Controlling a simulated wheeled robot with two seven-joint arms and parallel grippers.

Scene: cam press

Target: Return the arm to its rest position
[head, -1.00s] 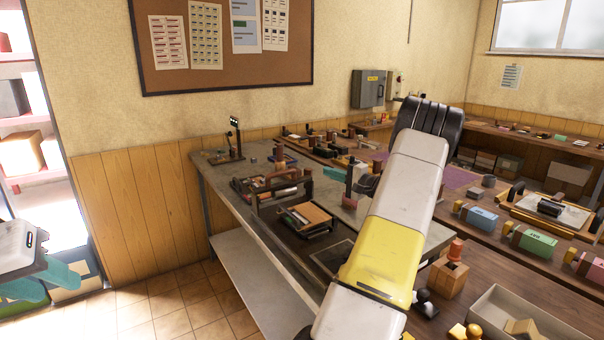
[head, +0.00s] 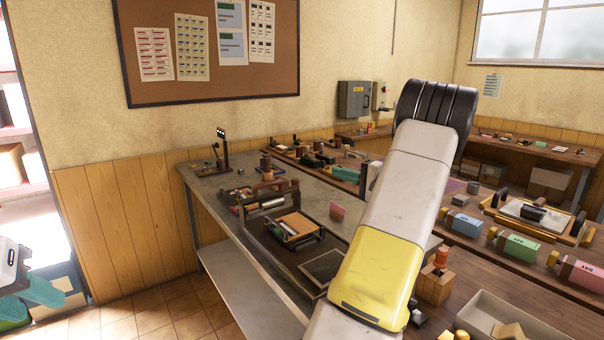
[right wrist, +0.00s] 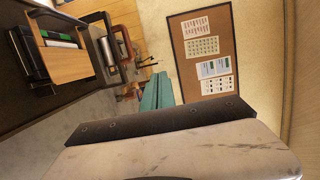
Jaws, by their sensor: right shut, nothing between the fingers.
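My right arm (head: 395,220), white and yellow with a black ribbed joint, rises across the right middle of the head view. It hides much of its own gripper. The teal fingers of my right gripper (head: 345,173) seem to show just left of the arm, above the bench. In the right wrist view the teal fingers (right wrist: 156,94) lie together with nothing between them. My left gripper (head: 38,292), with teal fingers, is at the lower left edge, partly cut off. Its finger gap is unclear.
A grey bench (head: 215,183) holds a tray with a wooden block (head: 297,225) and a small post stand (head: 224,150). A brown bench at right carries coloured blocks (head: 520,247) and a grey bin (head: 500,315). Tiled floor (head: 150,310) is free at lower left.

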